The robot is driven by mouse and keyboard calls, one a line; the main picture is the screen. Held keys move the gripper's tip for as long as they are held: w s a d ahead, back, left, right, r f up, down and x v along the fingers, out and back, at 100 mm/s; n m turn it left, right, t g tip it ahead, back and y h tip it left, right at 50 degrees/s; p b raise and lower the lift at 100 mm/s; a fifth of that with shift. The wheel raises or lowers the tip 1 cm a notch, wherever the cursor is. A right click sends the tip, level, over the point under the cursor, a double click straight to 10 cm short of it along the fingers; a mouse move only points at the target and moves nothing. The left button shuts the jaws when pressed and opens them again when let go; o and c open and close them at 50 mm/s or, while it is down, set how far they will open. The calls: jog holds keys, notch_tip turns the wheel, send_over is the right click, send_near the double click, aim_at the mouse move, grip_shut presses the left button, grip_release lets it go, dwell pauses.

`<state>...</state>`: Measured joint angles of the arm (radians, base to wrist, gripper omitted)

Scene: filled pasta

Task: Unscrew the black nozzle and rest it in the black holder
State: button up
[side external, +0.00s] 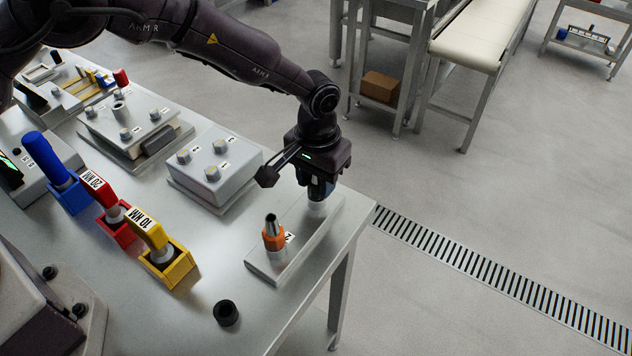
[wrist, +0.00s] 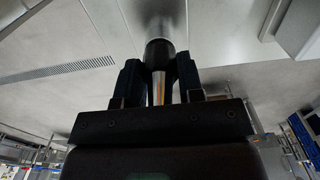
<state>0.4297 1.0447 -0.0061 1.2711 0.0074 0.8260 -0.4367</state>
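The black nozzle has a metallic cone and a black collar (wrist: 159,52) in the wrist view. It stands on a pale cylindrical post (side external: 317,207) at the far end of a grey base plate. My gripper (side external: 319,190) points down over it, hiding most of it in the side view. In the wrist view the fingers of my gripper (wrist: 159,65) flank the nozzle, very near the collar. I cannot tell if they touch it. The black holder (side external: 226,313), a round ring-like cup, stands empty near the table's front edge.
An orange nozzle (side external: 273,237) stands upright at the near end of the base plate (side external: 262,265). Yellow (side external: 168,269), red (side external: 117,229) and blue (side external: 72,195) tool stands are to the left. A grey box with knobs (side external: 215,170) is behind. The table around the holder is clear.

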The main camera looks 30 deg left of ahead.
jog(key=shift+c, duration=0.4)
jog(key=n, duration=0.8)
jog(key=shift+n, duration=0.4)
jog(key=n, duration=0.2)
jog(key=shift+n, duration=0.4)
jog(key=shift+n, duration=1)
jog(key=n, duration=0.9)
jog(key=shift+r, duration=0.1)
